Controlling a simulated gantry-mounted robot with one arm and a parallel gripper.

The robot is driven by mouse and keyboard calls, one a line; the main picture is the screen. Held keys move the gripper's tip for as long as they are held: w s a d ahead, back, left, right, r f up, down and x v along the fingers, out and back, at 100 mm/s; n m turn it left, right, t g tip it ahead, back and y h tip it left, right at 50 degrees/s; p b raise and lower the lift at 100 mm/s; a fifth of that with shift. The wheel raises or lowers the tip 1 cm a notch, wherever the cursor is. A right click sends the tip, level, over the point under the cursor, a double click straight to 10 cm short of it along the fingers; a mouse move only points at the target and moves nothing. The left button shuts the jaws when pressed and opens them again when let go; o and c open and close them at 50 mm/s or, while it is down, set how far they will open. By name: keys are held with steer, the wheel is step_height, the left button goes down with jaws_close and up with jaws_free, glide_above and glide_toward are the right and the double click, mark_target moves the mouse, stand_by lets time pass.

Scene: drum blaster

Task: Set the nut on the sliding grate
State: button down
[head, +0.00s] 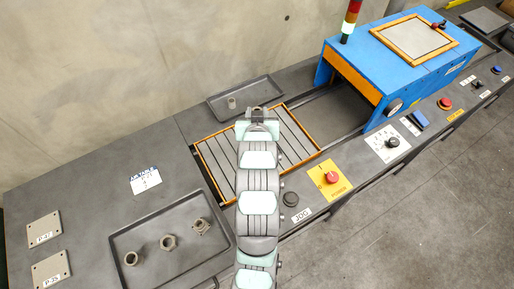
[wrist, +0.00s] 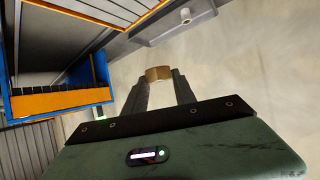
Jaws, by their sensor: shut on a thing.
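The sliding grate (head: 215,162) is a slatted grey platform with an orange frame, in front of the blue machine. My arm covers its middle in the head view. My gripper (head: 262,111) is over the grate's far part in that view; its height above the slats is hard to tell. In the wrist view my gripper (wrist: 160,80) is shut on a tan-brown nut (wrist: 158,73), held between the two fingertips. The nut is mostly hidden by my wrist in the head view. The grate's slats and orange edge also show in the wrist view (wrist: 110,10).
A front tray (head: 150,276) holds several metal fittings. A rear tray (head: 262,88) holds one small fitting (head: 231,102). The blue machine (head: 400,55) with a signal light stands to the right. A red button (head: 332,177) and a black knob (head: 290,199) are along the front edge.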

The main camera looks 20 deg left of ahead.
step_height(320, 180, down, 19)
steer(key=shift+s+f, duration=0.1)
stand_by(0.3)
steer(key=shift+b, duration=0.3)
steer(key=shift+f, duration=0.2)
steer(key=c, duration=1)
jaws_free()
